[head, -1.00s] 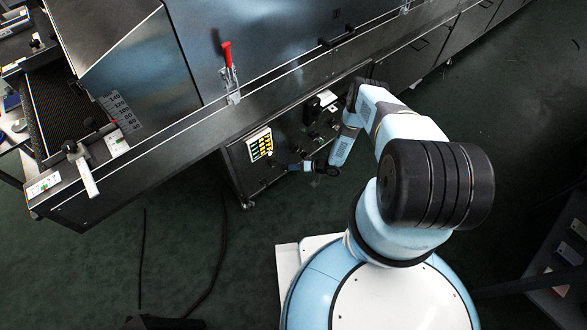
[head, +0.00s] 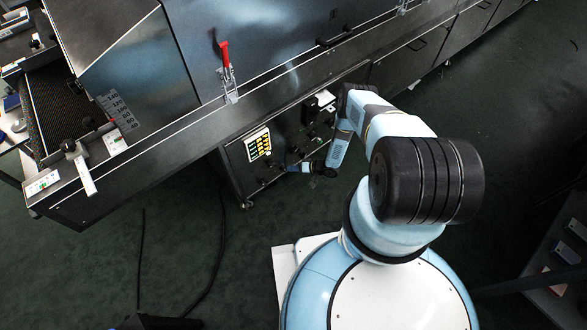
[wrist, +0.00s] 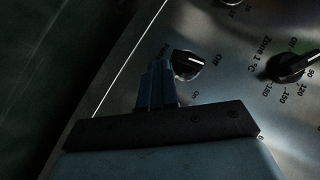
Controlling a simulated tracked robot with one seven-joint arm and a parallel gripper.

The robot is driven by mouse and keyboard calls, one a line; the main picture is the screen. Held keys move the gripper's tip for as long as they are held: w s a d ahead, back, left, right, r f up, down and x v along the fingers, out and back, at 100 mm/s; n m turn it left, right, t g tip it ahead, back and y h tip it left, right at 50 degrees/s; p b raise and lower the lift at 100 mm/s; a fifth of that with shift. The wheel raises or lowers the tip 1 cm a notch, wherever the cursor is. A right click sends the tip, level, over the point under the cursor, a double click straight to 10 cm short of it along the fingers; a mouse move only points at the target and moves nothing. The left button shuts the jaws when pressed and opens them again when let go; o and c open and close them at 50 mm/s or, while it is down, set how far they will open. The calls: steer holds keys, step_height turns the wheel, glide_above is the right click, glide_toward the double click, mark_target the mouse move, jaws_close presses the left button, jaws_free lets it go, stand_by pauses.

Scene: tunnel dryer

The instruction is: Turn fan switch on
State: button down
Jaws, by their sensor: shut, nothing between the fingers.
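The fan switch (wrist: 187,64) is a black rotary knob with a white mark on a metal panel, in the wrist view. "Off" is printed to its right and "On" below it. Its white mark appears to lie toward "Off". The label at its upper left is partly hidden and I cannot read it fully. My gripper (wrist: 158,75) is shut and empty, its tips at the knob's left side. I cannot tell whether they touch it. In the head view my gripper (head: 290,168) is at the control panel's front, and the knob is too small to make out.
A "Zone 1 °C" dial (wrist: 290,67) sits right of the switch, and another knob (wrist: 230,2) is at the top edge. A red-handled clamp (head: 226,58) stands above. Open green floor lies to the left.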

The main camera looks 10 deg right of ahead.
steer(key=shift+f, duration=0.2)
stand_by(0.3)
steer(key=shift+r, duration=0.15)
steer(key=s+d+r, duration=0.1)
steer(key=d+r, duration=0.6)
steer(key=d, duration=0.4)
steer(key=shift+s+d+r, duration=0.2)
steer(key=shift+s+d, duration=0.05)
steer(key=shift+d, duration=0.05)
stand_by(0.5)
